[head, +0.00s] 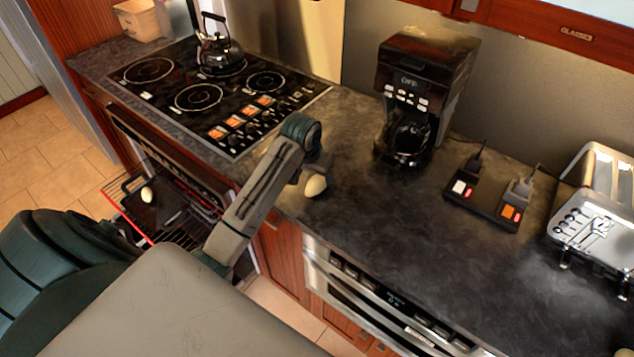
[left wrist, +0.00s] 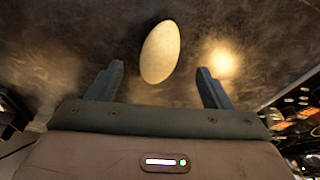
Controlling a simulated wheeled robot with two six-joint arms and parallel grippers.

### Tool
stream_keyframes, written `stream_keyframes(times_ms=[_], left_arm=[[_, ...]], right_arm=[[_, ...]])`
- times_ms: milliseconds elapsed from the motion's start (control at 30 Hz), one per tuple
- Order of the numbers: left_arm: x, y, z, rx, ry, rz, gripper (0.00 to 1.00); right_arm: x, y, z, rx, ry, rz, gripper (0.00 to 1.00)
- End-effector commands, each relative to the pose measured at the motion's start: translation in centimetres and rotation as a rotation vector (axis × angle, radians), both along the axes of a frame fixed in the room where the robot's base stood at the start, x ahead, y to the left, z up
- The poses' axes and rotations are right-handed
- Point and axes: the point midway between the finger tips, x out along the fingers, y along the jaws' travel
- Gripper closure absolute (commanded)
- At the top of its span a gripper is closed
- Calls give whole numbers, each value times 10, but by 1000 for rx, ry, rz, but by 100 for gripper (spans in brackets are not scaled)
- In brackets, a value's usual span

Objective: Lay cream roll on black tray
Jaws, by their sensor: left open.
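A cream roll (head: 315,186), pale and egg-shaped, lies on the dark countertop near its front edge. My left gripper (head: 318,168) is just above and beside it. In the left wrist view the cream roll (left wrist: 160,50) shows ahead of and between the two fingertips of the open left gripper (left wrist: 160,70); neither finger visibly touches it. A black tray (head: 168,212) sits on a pulled-out oven rack at the left, and a second pale roll (head: 147,194) lies on it. My left arm hides part of the rack's right side. My right gripper is not in view.
A cooktop (head: 215,95) with a kettle (head: 218,55) is at the back left. A coffee maker (head: 425,90), a power strip (head: 488,198) and a toaster (head: 595,205) stand on the right. The oven rack (head: 110,190) juts out low. Counter right of the roll is clear.

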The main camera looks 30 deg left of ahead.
Motion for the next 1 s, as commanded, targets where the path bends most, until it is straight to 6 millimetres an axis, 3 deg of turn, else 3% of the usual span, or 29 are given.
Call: stream_keyframes(times_ms=[267, 400, 667, 767, 933, 1000], left_arm=[[12, 1, -27, -2, 6, 0, 27], [16, 1, -44, -2, 3, -1, 27], [18, 2, -50, -1, 0, -1, 27], [18, 2, -50, -1, 0, -1, 40], [18, 2, -49, -1, 0, -1, 74], [18, 2, -49, -1, 0, -1, 79]], right_arm=[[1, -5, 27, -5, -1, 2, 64], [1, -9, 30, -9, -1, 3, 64], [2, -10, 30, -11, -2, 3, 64], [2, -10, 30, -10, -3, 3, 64], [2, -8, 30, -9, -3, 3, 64], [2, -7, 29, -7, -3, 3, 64]])
